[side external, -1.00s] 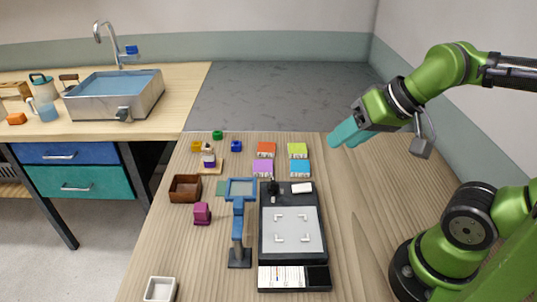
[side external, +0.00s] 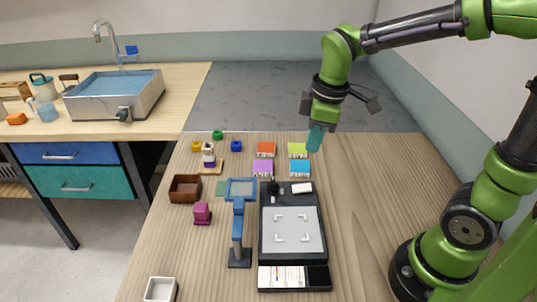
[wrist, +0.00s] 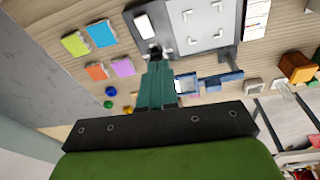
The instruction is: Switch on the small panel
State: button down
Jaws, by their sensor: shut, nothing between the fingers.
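A black-framed panel (side external: 312,252) lies on the wooden table, with a pale grey face and white corner marks. At its far end are a small black knob or post (side external: 273,188) and a white block (side external: 302,188). The panel also shows in the wrist view (wrist: 228,50), at the top. My gripper (side external: 314,150), with teal fingers, is shut and empty. It points down in the air, up and to the right of the panel's far end in the side view, near the green and blue tiles. In the wrist view its fingertips (wrist: 158,65) overlap the black post. I cannot tell whether the panel is lit.
A blue stand with a framed lens (side external: 240,215) rises just left of the panel. Coloured tiles (side external: 264,150) lie beyond it. A brown box (side external: 185,188), a magenta block (side external: 202,213) and a white dish (side external: 160,289) are on the left. The table right of the panel is clear.

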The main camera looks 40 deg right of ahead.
aim_at(307, 187)
jog(key=shift+w+d+f+n+g+h, duration=0.2)
jog(key=shift+w+n+g, duration=0.45)
jog(key=shift+n, duration=2.6)
jog(key=shift+w+d+f+n+g+h, duration=0.25)
jog(key=shift+w+n, duration=0.65)
jog(key=shift+n, duration=2.4)
jog(key=shift+w+d+f+n+g+h, duration=0.1)
jog(key=shift+w+d+n+g+h, duration=0.4)
jog(key=shift+n, duration=2.75)
jog(key=shift+w+a, duration=0.2)
jog(key=shift+a, duration=0.05)
jog(key=f, duration=0.4)
jog(key=s+d+f, duration=0.1)
jog(key=f, duration=0.8)
jog(key=shift+s+d+f, duration=0.25)
jog(key=shift+f, duration=0.15)
jog(key=shift+s+d+f, duration=0.1)
jog(key=shift+d+f, duration=0.05)
jog(key=shift+f, duration=0.1)
